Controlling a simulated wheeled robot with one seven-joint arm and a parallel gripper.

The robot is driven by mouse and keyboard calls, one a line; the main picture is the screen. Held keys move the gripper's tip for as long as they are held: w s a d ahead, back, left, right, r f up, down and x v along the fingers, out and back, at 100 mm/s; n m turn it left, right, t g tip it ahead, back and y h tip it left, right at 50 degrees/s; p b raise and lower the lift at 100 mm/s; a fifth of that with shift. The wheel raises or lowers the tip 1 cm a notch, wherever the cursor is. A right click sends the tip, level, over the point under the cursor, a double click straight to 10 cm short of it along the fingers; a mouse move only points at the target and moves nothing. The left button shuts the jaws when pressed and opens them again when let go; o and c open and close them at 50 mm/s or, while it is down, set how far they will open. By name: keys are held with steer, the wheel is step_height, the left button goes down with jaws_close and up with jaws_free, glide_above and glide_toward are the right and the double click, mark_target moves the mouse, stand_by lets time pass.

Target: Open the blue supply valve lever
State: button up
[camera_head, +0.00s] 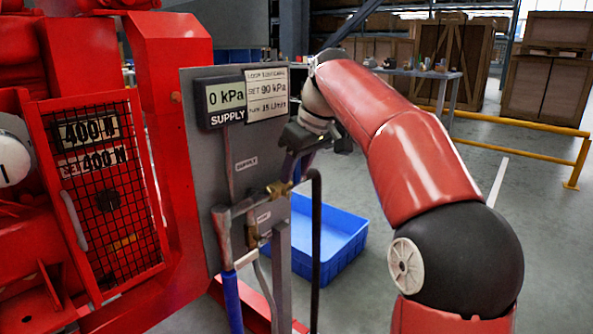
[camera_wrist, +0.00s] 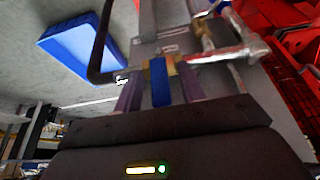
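The blue supply valve lever (camera_wrist: 160,84) shows in the wrist view, extending from a brass valve (camera_wrist: 158,66) toward my gripper. My gripper (camera_wrist: 160,92) has one dark purplish finger on each side of the lever, with a visible gap on both sides. It is open around the lever and does not appear to clamp it. In the head view my gripper (camera_head: 296,165) is beside the grey panel, just above the brass valve (camera_head: 279,189), and largely hides the lever. The supply gauge (camera_head: 227,98) reads 0 kPa.
A grey panel (camera_head: 205,165) carries pipes and a set-point plate (camera_head: 266,93). A dark bent pipe (camera_head: 316,245) stands close to the valve. A blue hose (camera_head: 232,300) hangs below. A blue bin (camera_head: 345,238) is on the floor. Red pumpset framing (camera_head: 175,120) is left.

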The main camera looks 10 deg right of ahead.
jaws_close()
steer(key=shift+r+p, duration=0.15)
steer(key=shift+p, duration=0.2)
